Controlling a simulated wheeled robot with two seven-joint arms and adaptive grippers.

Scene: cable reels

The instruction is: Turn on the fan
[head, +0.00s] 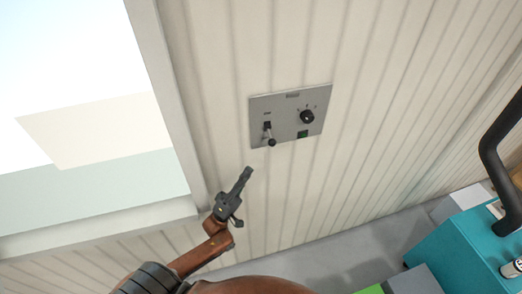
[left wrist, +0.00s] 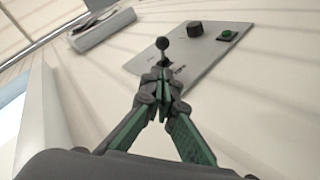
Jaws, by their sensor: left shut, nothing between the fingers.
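A grey control panel (head: 285,98) is on the ribbed wall in the head view; it also shows in the left wrist view (left wrist: 205,57). It carries a toggle lever with a black ball tip (head: 271,142), a round black knob (head: 307,117) and a green button (head: 302,134). In the left wrist view the lever's ball (left wrist: 163,44) stands just beyond my fingertips. My left gripper (head: 247,172) is shut and empty, below and left of the lever in the head view. Contact with the lever cannot be told. My right gripper is out of view. No fan is identifiable.
A bright window with a pale frame (head: 165,80) is left of the panel. A teal machine (head: 450,255) with a thick black curved tube (head: 492,160) stands at lower right. A grey box-like fixture (left wrist: 103,28) shows beyond the panel in the left wrist view.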

